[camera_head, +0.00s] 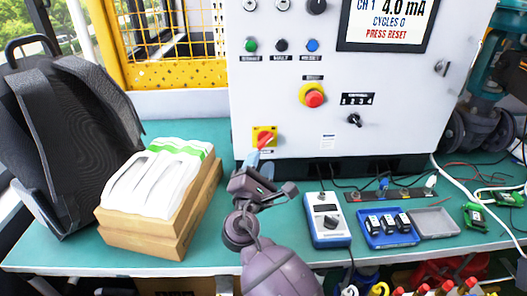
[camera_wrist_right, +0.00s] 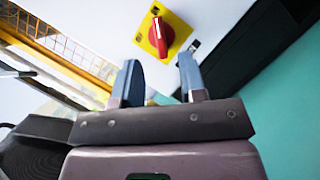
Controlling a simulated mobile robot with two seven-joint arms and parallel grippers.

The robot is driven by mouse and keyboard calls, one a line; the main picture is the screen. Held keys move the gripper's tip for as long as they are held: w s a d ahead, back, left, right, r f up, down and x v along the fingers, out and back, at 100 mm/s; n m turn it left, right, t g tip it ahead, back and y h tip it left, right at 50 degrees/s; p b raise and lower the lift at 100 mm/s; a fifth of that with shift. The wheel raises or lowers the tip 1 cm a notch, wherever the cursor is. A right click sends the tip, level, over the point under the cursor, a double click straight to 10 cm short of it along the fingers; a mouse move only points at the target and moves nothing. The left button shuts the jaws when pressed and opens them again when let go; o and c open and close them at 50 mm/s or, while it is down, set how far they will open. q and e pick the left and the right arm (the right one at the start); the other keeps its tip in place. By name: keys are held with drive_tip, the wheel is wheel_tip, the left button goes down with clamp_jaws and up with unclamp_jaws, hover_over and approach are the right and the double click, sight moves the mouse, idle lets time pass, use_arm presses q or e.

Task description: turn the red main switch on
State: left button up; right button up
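The red main switch (camera_head: 264,139) is a red rotary handle on a yellow square plate, low on the left of the white cabinet front. In the right wrist view the red handle (camera_wrist_right: 158,36) lies just beyond the fingertips, tilted in the picture. My right gripper (camera_head: 253,160) is just below and in front of the switch in the head view. In the wrist view its two blue-grey fingers (camera_wrist_right: 158,72) are apart with nothing between them, and the handle shows clear of them. My left gripper is not in view.
The white cabinet (camera_head: 330,134) also carries a red emergency button (camera_head: 314,98), a small black selector (camera_head: 354,119) and a screen. A box with white packs (camera_head: 160,180), a blue meter (camera_head: 327,219) and a blue tray (camera_head: 372,240) stand on the green bench.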

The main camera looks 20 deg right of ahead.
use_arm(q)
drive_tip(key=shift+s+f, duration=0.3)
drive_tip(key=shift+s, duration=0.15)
use_arm(e)
drive_tip(key=v, duration=0.5)
drive_tip(key=shift+s+a, duration=0.1)
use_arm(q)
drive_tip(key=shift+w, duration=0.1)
use_arm(e)
drive_tip(key=shift+f, duration=0.1)
